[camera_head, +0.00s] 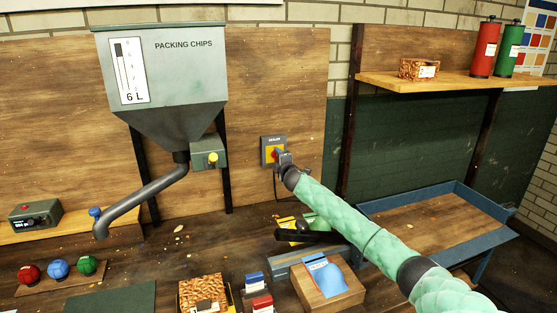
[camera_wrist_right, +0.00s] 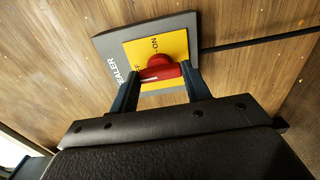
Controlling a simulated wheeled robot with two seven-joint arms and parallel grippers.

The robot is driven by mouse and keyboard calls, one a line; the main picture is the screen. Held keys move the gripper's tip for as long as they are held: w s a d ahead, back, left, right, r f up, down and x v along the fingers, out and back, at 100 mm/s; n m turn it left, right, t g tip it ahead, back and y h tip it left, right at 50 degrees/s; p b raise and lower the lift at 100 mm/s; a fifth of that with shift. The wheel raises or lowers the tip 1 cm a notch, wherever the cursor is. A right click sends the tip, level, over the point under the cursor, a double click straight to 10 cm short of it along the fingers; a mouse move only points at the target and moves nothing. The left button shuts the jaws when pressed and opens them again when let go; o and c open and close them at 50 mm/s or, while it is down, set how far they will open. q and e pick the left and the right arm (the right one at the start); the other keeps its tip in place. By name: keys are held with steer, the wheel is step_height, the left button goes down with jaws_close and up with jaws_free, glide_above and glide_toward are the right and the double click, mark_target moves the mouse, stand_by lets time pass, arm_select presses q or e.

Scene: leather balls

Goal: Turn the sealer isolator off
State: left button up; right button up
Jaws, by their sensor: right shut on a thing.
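The sealer isolator (camera_head: 268,143) is a grey box with a yellow plate, mounted on the wooden wall panel right of the hopper. In the right wrist view its grey casing (camera_wrist_right: 105,45) carries a yellow plate (camera_wrist_right: 180,47) with the word ON readable and a red rotary knob (camera_wrist_right: 158,67). My right gripper (camera_head: 279,156) is at the isolator, and in the wrist view its two dark fingers (camera_wrist_right: 160,84) are shut on the red knob, one on each side. The knob's exact setting is hard to tell. My left gripper is not in view.
A packing chips hopper (camera_head: 160,65) with a bent pipe (camera_head: 140,200) hangs to the left. Red, blue and green balls (camera_head: 58,268) sit on the bench. A wooden box (camera_head: 328,286) stands below my arm. A blue-rimmed tray table (camera_head: 440,215) is at right.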

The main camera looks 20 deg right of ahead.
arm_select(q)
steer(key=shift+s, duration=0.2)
arm_select(e)
steer(key=shift+a+f, duration=0.1)
steer(key=o, duration=1)
steer(key=shift+c, duration=0.2)
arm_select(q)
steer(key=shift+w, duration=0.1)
arm_select(e)
steer(key=shift+s, duration=0.1)
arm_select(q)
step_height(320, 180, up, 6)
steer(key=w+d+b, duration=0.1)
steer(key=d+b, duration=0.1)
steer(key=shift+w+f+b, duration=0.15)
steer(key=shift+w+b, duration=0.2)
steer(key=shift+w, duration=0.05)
arm_select(e)
steer(key=s, duration=0.7)
steer(key=shift+s, duration=0.3)
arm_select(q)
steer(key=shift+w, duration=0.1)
arm_select(e)
steer(key=shift+d, duration=0.2)
